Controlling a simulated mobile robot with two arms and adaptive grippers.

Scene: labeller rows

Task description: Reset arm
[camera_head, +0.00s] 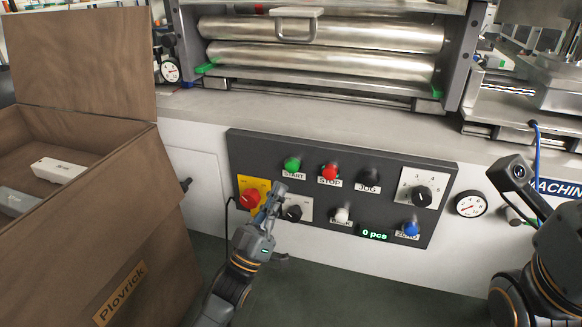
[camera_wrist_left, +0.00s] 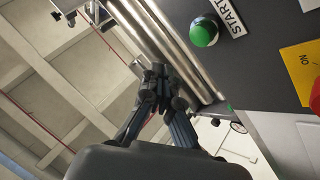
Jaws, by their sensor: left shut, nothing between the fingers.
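My left gripper (camera_head: 277,190) is in front of the dark control panel (camera_head: 310,192), over the space between the red knob on its yellow plate (camera_head: 251,197) and a black knob (camera_head: 293,212). I cannot tell whether it touches the panel. In the left wrist view its fingers (camera_wrist_left: 158,72) meet at the tips, shut with nothing between them. The green START button (camera_head: 292,164) is just above the fingertips in the head view; it also shows in the left wrist view (camera_wrist_left: 204,32). My right arm stands at the right edge; its fingers do not show.
The panel also bears a red STOP button (camera_head: 330,171), a black JOG button (camera_head: 371,175), a blue button (camera_head: 411,228) and a display (camera_head: 374,234) reading 0 pcs. A brown box (camera_head: 150,220) stands close on the left. Metal rollers (camera_head: 320,60) lie behind.

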